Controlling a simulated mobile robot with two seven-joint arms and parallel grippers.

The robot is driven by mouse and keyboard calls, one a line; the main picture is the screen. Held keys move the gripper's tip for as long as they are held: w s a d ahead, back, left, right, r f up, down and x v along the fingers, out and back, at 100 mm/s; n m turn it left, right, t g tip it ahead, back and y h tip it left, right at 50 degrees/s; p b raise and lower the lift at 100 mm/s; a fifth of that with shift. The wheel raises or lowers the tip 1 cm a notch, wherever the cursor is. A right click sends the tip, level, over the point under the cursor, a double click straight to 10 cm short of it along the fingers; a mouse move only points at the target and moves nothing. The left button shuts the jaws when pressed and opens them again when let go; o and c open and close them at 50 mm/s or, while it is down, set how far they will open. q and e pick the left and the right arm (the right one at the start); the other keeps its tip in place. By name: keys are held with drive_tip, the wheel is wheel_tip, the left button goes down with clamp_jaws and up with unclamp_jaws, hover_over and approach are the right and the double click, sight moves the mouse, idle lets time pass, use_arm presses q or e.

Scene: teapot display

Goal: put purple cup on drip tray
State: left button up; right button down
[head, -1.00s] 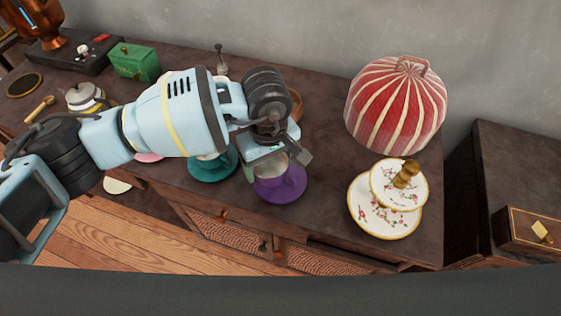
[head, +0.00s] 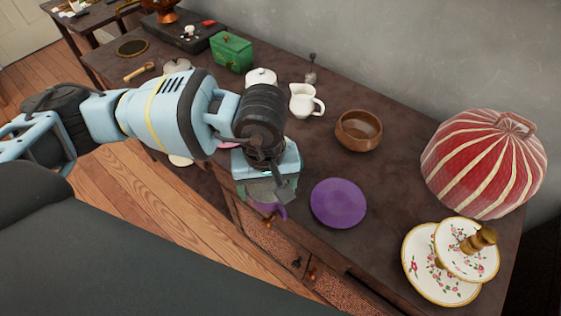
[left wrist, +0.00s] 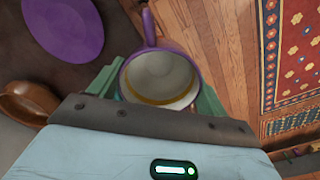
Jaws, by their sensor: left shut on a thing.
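The purple cup (left wrist: 160,78) is between the green fingers of my left gripper (left wrist: 157,92) in the left wrist view. Its mouth faces that camera and its handle points away; it looks empty. In the head view my left gripper (head: 266,188) hides most of the cup; only a purple part (head: 269,209) shows below it, near the table's front edge. The purple saucer (head: 338,204) lies bare to the right, apart from the cup. A flat dark round piece with a brass rim (head: 132,48) at the far left may be the drip tray; I cannot be sure.
A wooden bowl (head: 358,131), white jug (head: 305,101) and white lidded pot (head: 261,78) stand behind my gripper. A green box (head: 231,52) and wooden spoon (head: 140,71) are farther left. A striped cozy (head: 484,165) and floral tiered stand (head: 440,263) are on the right.

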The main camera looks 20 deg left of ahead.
use_arm(q)
drive_tip(key=s+a+r+m+p, duration=0.2)
drive_tip(key=a+r+m+p, duration=0.1)
drive_tip(key=r, duration=0.4)
drive_tip(key=s+a+r+m+p, duration=0.1)
drive_tip(key=a+r+m+p, duration=0.1)
drive_tip(key=a+r+p, duration=0.2)
wheel_tip(320, 180, up, 3)
drive_tip(key=shift+s+f+m+p, duration=0.1)
drive_tip(key=shift+s+m+p, duration=0.3)
drive_tip(key=shift+p, duration=0.45)
use_arm(e)
drive_tip(key=w+r+t, duration=0.1)
drive_tip(key=w+r, duration=0.1)
drive_tip(key=r, duration=0.3)
drive_tip(key=w+d+r, duration=0.1)
drive_tip(key=w+r, duration=0.2)
drive_tip(key=r, duration=0.2)
drive_tip(key=shift+w+r+t, duration=0.15)
drive_tip(key=shift+w+t, duration=0.15)
drive_tip(key=shift+t, duration=0.1)
use_arm(q)
drive_tip(key=shift+f, duration=0.1)
use_arm(e)
drive_tip(key=shift+w+a, duration=0.15)
use_arm(q)
drive_tip(key=shift+w, duration=0.15)
